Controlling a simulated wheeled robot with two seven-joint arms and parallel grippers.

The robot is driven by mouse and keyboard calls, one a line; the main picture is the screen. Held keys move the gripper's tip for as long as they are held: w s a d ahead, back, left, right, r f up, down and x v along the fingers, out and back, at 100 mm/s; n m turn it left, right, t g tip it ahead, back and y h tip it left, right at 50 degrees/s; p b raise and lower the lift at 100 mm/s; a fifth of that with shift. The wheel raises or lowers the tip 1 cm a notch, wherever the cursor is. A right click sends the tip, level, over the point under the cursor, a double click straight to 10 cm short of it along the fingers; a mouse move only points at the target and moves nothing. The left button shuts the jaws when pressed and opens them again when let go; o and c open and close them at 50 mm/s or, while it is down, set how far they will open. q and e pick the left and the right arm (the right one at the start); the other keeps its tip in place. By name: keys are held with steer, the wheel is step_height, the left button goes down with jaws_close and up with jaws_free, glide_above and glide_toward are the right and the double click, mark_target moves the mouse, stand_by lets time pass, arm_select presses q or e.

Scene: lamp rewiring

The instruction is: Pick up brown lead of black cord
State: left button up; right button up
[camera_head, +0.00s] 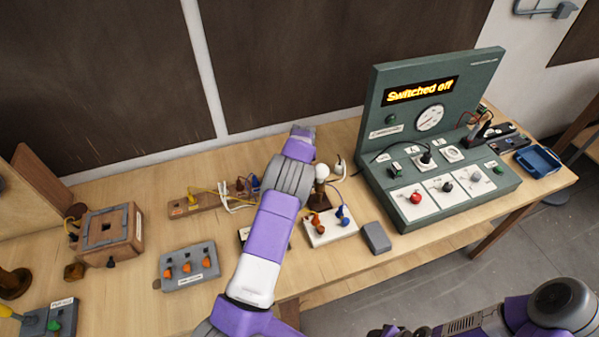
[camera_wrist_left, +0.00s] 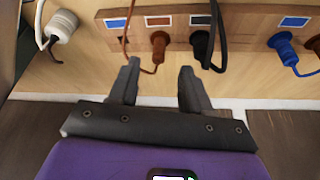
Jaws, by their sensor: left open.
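In the left wrist view a brown lead (camera_wrist_left: 158,42) ends in a brown plug in a wooden terminal rail (camera_wrist_left: 100,28). A black plug (camera_wrist_left: 199,46) with a black cord (camera_wrist_left: 217,30) is in the rail just right of it. My left gripper (camera_wrist_left: 158,75) is open, with nothing between its fingers. The brown plug lies just beyond the gap between the fingertips. In the head view the rail (camera_head: 183,208) shows left of my left arm, which hides part of it; the left fingers cannot be made out there. My right arm's dark end (camera_head: 398,331) is cut off at the bottom edge.
A blue plug (camera_wrist_left: 283,42) sits farther right, and a white plug (camera_wrist_left: 60,27) is at the left. In the head view a green test panel (camera_head: 450,130) reads "Switched off". A white socket board (camera_head: 325,238) and a grey block (camera_head: 376,238) lie right of my left arm.

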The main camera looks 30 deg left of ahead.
arm_select(q)
steer(key=b+x, duration=0.2)
steer(key=x, duration=0.4)
steer(key=shift+w+f, duration=0.2)
arm_select(e)
steer(key=f, duration=0.1)
steer(key=w+f, duration=0.1)
steer(key=f, duration=0.1)
steer(key=shift+w, duration=0.15)
arm_select(q)
steer(key=shift+s+r, duration=0.1)
arm_select(e)
steer(key=shift+d, duration=0.1)
arm_select(q)
steer(key=shift+c, duration=0.4)
jaws_close()
